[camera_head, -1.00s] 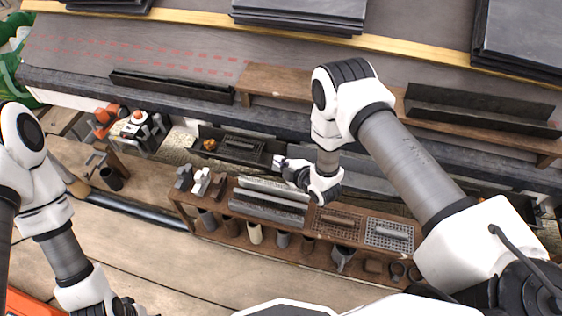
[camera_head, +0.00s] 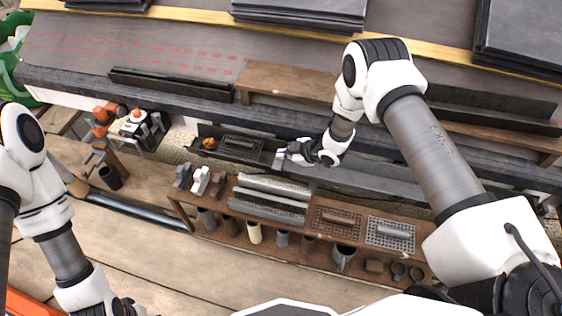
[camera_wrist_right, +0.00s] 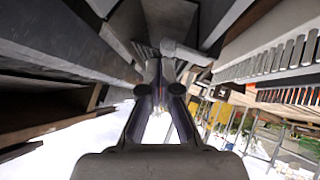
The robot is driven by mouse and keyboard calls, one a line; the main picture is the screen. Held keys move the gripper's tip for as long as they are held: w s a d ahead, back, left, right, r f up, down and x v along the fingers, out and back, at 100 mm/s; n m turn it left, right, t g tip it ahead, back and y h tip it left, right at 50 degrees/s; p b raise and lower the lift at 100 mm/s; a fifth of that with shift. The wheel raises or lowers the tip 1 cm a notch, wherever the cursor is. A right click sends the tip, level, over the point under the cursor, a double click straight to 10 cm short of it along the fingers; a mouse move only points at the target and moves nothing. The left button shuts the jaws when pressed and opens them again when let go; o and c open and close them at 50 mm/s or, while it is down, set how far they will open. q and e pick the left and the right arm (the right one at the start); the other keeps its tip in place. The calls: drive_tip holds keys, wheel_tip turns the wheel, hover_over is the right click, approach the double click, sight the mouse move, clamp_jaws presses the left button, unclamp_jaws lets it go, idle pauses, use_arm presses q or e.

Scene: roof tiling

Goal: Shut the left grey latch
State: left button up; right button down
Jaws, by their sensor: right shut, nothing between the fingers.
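My right gripper (camera_head: 282,155) is shut and empty at the right end of the dark gutter section (camera_head: 240,146) under the roof edge. In the right wrist view my shut fingers (camera_wrist_right: 165,92) point along a narrow channel between grey walls. A light grey lever-like piece (camera_wrist_right: 186,53) lies just beyond the fingertips; it may be the latch, and I cannot tell whether it is touched or how far it is closed. My left gripper (camera_head: 128,306) is at the bottom left, partly cut off, far from the gutter.
A wooden bench (camera_head: 225,232) with grey gutter lengths (camera_head: 270,200), grates (camera_head: 390,233) and several cups stands in front of the gutter. A wooden plank (camera_head: 290,82) and slate stacks (camera_head: 300,12) lie on the roof. An orange and white device (camera_head: 138,128) stands at left.

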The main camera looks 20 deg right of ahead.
drive_tip(key=shift+w+d+f, duration=0.15)
drive_tip(key=shift+w+f, duration=0.1)
drive_tip(key=shift+f, duration=0.05)
idle(0.5)
drive_tip(key=shift+s+a+f, duration=0.1)
drive_tip(key=shift+s+a, duration=0.35)
drive_tip(key=shift+s, duration=0.25)
drive_tip(key=s+d+r+p, duration=0.3)
drive_tip(key=d+r+p, duration=0.2)
drive_tip(key=r, duration=0.6)
drive_tip(key=shift+s+d, duration=0.35)
drive_tip(key=shift+d, duration=0.15)
